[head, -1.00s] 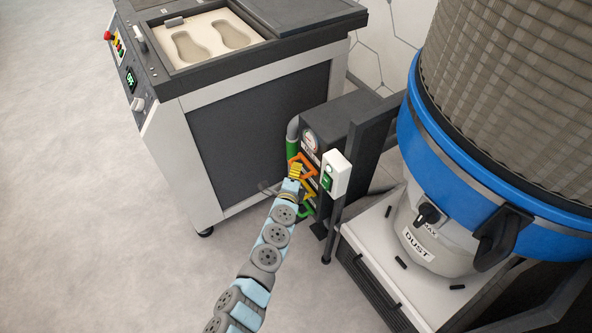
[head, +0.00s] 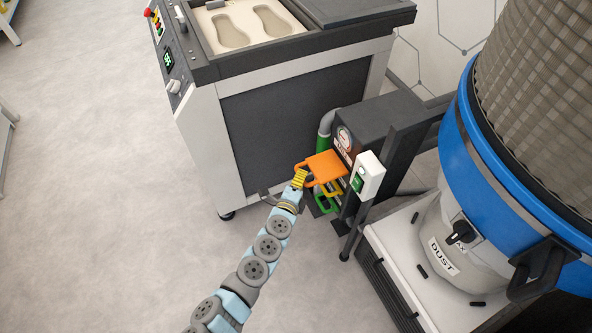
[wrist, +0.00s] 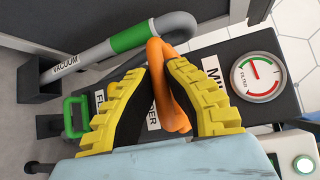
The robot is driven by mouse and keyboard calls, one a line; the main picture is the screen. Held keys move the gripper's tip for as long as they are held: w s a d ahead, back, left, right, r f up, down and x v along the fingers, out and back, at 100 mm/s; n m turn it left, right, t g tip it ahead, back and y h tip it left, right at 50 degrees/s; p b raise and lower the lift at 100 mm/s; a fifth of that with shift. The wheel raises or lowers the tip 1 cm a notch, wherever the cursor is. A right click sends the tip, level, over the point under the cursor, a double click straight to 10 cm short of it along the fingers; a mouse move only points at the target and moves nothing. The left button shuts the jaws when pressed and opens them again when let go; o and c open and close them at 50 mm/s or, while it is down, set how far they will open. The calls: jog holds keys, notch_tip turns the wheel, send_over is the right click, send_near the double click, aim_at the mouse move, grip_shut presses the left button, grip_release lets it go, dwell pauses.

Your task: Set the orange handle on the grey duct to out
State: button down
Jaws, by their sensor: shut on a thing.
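The orange handle (head: 302,168) sits on the front of the dark grey duct box (head: 378,122). In the wrist view the orange handle (wrist: 167,85) lies between the yellow fingers. My gripper (head: 300,178) is shut on it in the head view, and its two yellow fingertips (wrist: 165,100) also show in the wrist view. The fingers partly hide the box's labels.
A green handle (head: 327,202) sits lower on the box. A grey pipe with a green band (wrist: 130,38) runs beside it. A white switch box (head: 368,175) stands close right. The dust collector (head: 465,215) is further right, the grinding cabinet (head: 290,130) behind.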

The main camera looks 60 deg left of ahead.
jog(key=shift+s, duration=0.1)
jog(key=c, duration=1.1)
grip_release()
jog(key=shift+s+a, duration=0.1)
jog(key=shift+a, duration=0.05)
jog(key=shift+o, duration=0.2)
jog(key=v, duration=1.2)
